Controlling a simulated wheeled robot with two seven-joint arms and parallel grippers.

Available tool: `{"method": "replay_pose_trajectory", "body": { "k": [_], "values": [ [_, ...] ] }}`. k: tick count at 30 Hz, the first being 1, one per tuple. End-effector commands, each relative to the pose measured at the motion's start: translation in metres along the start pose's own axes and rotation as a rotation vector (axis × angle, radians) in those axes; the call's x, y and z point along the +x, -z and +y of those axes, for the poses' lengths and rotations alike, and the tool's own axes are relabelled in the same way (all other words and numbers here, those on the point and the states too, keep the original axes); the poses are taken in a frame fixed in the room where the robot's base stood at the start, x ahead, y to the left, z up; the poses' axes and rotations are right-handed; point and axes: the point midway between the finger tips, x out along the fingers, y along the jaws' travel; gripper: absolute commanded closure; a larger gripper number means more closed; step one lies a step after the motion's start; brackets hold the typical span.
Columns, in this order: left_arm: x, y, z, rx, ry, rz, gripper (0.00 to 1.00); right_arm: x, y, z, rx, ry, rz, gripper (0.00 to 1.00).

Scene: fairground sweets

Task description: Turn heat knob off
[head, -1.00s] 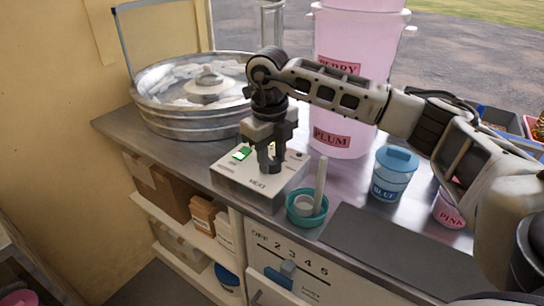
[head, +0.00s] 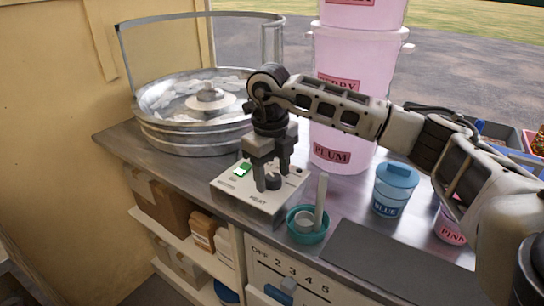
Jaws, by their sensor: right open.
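The control box (head: 237,198) marked HEAT is a pale box on the metal counter, with a lit green switch (head: 242,170) on its top left. The dark heat knob (head: 273,183) stands on its top. My right gripper (head: 271,178) points down over the box, its two dark fingers apart. One finger is at the left of the knob and the other at its upper right. I cannot tell whether either finger touches it. The knob's pointer setting is too small to read. My left gripper is not in view.
A round metal floss pan (head: 195,137) stands behind left. A teal cup (head: 306,236) with a pale stick is close to the box's right. Pink tubs (head: 352,90), a blue jar (head: 392,190) and a pink jar (head: 450,228) are right. A numbered dial panel (head: 305,272) is below.

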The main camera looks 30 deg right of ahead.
Motion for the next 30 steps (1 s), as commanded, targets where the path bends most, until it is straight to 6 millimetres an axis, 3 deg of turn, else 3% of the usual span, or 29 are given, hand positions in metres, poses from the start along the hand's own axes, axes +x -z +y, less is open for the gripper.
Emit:
{"method": "replay_pose_trajectory", "body": {
  "k": [5, 18, 24, 30],
  "values": [
    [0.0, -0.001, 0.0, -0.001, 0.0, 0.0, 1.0, -0.024, -0.001, 0.0, 0.0, 0.0, -0.006, 0.45],
    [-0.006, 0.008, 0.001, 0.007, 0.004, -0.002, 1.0, -0.131, -0.001, -0.001, 0.001, 0.002, -0.006, 0.45],
    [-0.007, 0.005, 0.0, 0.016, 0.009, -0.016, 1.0, -0.153, 0.0, 0.0, 0.0, 0.001, -0.003, 0.45],
    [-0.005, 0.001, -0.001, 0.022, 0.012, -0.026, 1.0, -0.158, 0.0, 0.0, 0.0, 0.0, -0.001, 0.45]
  ]
}}
